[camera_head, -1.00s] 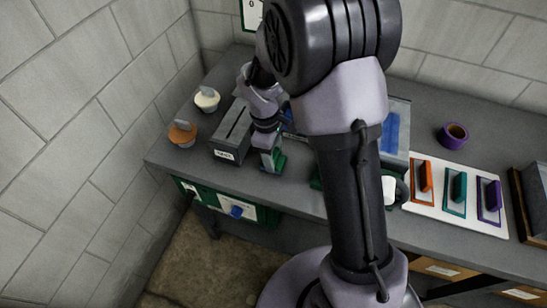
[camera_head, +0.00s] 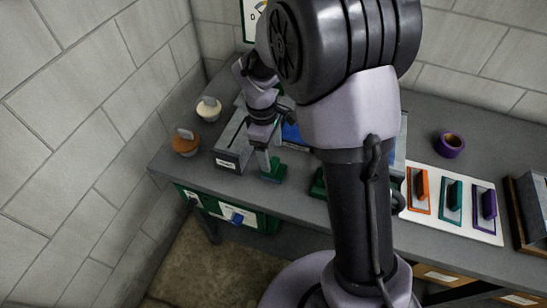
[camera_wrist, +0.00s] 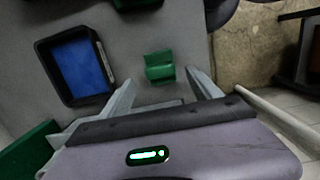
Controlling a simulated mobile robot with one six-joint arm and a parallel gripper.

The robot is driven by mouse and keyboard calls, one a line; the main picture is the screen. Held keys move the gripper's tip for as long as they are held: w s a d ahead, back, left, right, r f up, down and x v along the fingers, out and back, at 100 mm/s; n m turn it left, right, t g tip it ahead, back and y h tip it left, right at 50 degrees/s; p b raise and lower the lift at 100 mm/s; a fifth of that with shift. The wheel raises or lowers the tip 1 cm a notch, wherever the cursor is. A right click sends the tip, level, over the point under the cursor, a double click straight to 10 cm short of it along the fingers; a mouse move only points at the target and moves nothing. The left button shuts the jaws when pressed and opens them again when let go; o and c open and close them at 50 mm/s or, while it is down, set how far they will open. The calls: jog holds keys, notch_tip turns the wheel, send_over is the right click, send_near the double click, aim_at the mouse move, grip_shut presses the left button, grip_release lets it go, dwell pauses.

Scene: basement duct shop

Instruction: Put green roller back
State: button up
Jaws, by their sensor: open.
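A small green block-like piece (camera_head: 273,170) with a rounded top stands on the grey bench near its front edge. It also shows in the wrist view (camera_wrist: 158,66), just beyond and between my fingertips. I cannot tell whether it is the green roller, its holder, or both together. My gripper (camera_wrist: 163,84) is open and empty, its two fingers spread on either side of the near end of the green piece. In the head view my gripper (camera_head: 264,155) is right above and beside it. Another green piece (camera_head: 318,186) is partly hidden by my arm.
A grey labelled box (camera_head: 230,160) stands left of the green piece. A dark tray with a blue inside (camera_wrist: 75,65) lies close by. White and orange-brown round things (camera_head: 185,143) are further left. A white board (camera_head: 450,222) with coloured handled tools and a purple ring (camera_head: 450,145) are right.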

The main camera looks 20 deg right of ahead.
jog(key=s+a+r+m+t+y+p, duration=0.1)
jog(key=s+r+m, duration=0.1)
jog(key=r, duration=0.5)
jog(key=s+r+m+t, duration=0.1)
jog(key=s+r+m, duration=0.2)
jog(key=r, duration=0.5)
jog(key=s+a+r+m+t+y, duration=0.1)
jog(key=s+r+m+t, duration=0.1)
jog(key=s+m, duration=0.3)
jog(key=s+a+r+m+t+y, duration=0.1)
jog(key=s+r+m, duration=0.3)
jog(key=s, duration=0.5)
jog(key=shift+s+a+m+t, duration=0.2)
jog(key=shift+m+t, duration=0.4)
jog(key=shift+t, duration=0.2)
jog(key=shift+r, duration=0.1)
